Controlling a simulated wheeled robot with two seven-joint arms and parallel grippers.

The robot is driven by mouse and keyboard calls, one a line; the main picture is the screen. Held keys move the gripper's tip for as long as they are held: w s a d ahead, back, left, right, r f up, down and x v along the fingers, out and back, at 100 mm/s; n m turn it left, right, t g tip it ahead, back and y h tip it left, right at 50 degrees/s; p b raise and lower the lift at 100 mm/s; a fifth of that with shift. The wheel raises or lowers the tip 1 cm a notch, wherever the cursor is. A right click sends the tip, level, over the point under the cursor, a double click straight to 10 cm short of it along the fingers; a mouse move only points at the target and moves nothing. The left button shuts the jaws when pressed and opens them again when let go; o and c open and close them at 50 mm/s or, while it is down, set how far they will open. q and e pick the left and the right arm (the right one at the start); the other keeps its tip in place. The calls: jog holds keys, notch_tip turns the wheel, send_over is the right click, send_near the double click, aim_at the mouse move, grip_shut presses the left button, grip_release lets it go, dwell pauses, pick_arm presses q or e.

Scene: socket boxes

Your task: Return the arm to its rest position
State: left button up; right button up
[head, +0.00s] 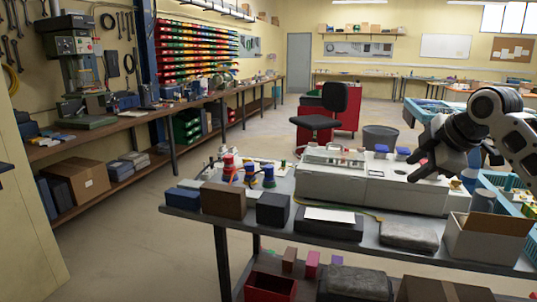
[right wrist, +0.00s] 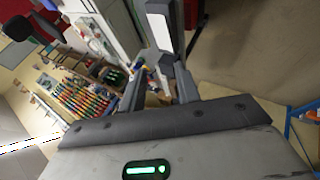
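My right arm (head: 515,135) comes in from the right edge in the head view, raised above the right part of the workbench. Its dark gripper (head: 418,167) points left and down over the grey-white machine on the bench. In the right wrist view the two dark fingers of the right gripper (right wrist: 158,92) stand apart with a gap between them. Nothing is held between them. My left arm and gripper are not in view.
The workbench (head: 405,265) carries a long grey-white machine (head: 365,188), an open cardboard box (head: 488,240), dark boxes (head: 272,210) and red and blue socket pieces (head: 230,166). A black chair (head: 318,122) and grey bin (head: 380,138) stand behind. Floor at left is clear.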

jog(key=s+a+f+m, duration=0.25)
jog(key=a+f, duration=0.25)
jog(key=f, duration=0.5)
jog(key=s+a+f+m+y, duration=0.1)
jog(key=s+a+f, duration=0.25)
jog(key=f, duration=0.65)
jog(key=s+a+f+m, duration=0.25)
jog(key=a+f, duration=0.35)
jog(key=f, duration=0.5)
jog(key=s+a+f+m+t, duration=0.1)
jog(key=s+f+m, duration=0.2)
jog(key=s, duration=0.9)
jog(key=s+a+f+m+t, duration=0.1)
jog(key=s+f+m, duration=0.3)
jog(key=s, duration=0.8)
jog(key=shift+f+t+h, duration=0.3)
jog(key=shift+f+h, duration=0.1)
jog(key=shift+f, duration=0.35)
jog(key=shift+d, duration=0.1)
